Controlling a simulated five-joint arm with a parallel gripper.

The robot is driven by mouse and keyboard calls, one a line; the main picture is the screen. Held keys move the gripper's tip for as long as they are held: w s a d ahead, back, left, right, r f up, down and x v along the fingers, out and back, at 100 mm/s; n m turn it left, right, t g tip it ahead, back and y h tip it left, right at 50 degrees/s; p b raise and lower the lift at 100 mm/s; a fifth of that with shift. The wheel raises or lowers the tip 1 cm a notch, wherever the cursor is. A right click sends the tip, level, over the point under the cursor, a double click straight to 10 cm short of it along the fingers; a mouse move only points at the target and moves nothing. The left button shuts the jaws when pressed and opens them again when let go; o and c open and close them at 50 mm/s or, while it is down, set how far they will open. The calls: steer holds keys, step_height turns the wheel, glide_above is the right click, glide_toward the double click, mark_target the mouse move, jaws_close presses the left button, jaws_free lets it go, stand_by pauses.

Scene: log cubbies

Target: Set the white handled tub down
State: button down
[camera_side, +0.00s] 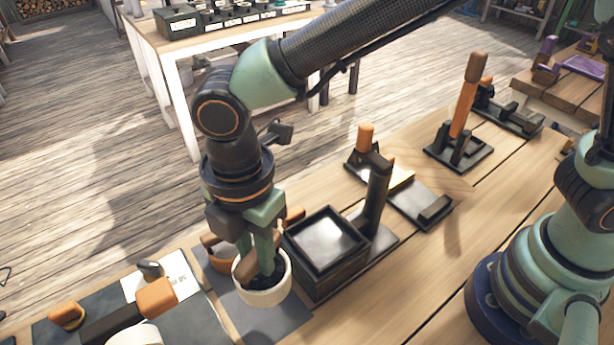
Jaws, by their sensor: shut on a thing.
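The white handled tub (264,297) is at the lower middle of the side view, over a dark grey mat (275,323) on the wooden bench. My gripper (262,262) points down and is shut on the tub. Its fingers reach down at the tub's opening and hide part of the rim and inside. I cannot tell exactly which part of the tub they pinch. The tub looks about upright. Whether its base touches the mat is not clear.
A black open-topped box (327,245) stands close to the tub's right. A brown tub (218,256) is close behind on the left. An orange-headed mallet (150,297) and a white card (168,279) lie to the left. Black stands with wooden-handled pieces (465,100) stand at the back right.

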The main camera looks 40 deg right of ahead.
mark_target(262, 285)
step_height(262, 285, down, 8)
steer(key=shift+f, duration=0.2)
steer(key=shift+f, duration=0.2)
stand_by(0.3)
steer(key=c, duration=0.7)
jaws_free()
steer(key=shift+r, duration=0.1)
